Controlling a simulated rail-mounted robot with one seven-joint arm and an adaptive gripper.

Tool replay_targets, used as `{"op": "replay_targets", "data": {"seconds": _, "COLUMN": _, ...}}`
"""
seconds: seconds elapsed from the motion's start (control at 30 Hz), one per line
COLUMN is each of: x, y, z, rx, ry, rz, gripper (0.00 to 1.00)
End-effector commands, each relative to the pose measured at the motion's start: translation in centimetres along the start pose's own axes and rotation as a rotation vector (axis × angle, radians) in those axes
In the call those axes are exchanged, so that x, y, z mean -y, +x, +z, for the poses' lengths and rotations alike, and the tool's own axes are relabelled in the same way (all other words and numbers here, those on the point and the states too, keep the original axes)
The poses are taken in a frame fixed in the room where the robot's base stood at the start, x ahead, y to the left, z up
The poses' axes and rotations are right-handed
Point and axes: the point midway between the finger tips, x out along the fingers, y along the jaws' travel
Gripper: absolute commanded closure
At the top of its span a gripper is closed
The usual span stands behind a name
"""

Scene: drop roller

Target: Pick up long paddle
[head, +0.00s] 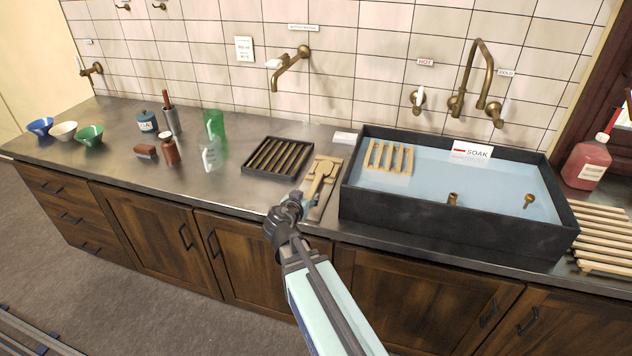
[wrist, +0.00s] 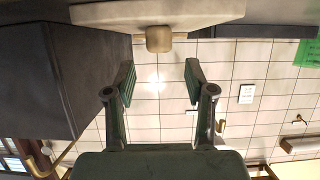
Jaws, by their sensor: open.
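A light wooden paddle (head: 322,174) lies on a flat wooden board (head: 328,191) on the metal counter, between the black slatted tray and the sink. Its broad part is toward the wall and its narrow part points to the front edge. My gripper (head: 291,198) is at the near end of the paddle, close to the counter's front edge, and hides part of it. In the wrist view my gripper (wrist: 161,78) is open and empty, its fingers apart. A tan block-like end (wrist: 158,39), likely the paddle's handle, shows ahead between them, against a pale wooden piece (wrist: 157,13).
The black slatted tray (head: 247,170) is left of the paddle. The dark sink (head: 450,219) filled with water stands close on the right, with a wooden rack (head: 389,158) inside. Green glassware (head: 214,124), a brown bottle (head: 169,149) and bowls (head: 64,131) stand farther left.

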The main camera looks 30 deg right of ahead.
Motion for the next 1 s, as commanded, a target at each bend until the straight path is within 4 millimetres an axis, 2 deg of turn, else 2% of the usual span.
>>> {"op": "replay_targets", "data": {"seconds": 0.27, "x": 0.1, "y": 2.0, "z": -0.1, "rx": 0.002, "ry": 0.000, "rz": 0.003, "gripper": 0.46}}
{"op": "replay_targets", "data": {"seconds": 0.6, "x": 0.1, "y": 6.7, "z": -0.2, "rx": 0.002, "ry": 0.001, "rz": 0.001, "gripper": 0.46}}
{"op": "replay_targets", "data": {"seconds": 0.87, "x": 0.0, "y": 7.1, "z": 0.1, "rx": 0.001, "ry": 0.001, "rz": 0.000, "gripper": 0.46}}
{"op": "replay_targets", "data": {"seconds": 0.9, "x": 0.0, "y": 7.1, "z": 0.1, "rx": 0.001, "ry": 0.000, "rz": 0.000, "gripper": 0.49}}
{"op": "replay_targets", "data": {"seconds": 0.97, "x": 0.0, "y": 7.1, "z": 0.1, "rx": 0.001, "ry": 0.000, "rz": 0.000, "gripper": 0.71}}
{"op": "replay_targets", "data": {"seconds": 1.0, "x": 0.0, "y": 7.1, "z": 0.1, "rx": 0.001, "ry": 0.000, "rz": 0.000, "gripper": 0.85}}
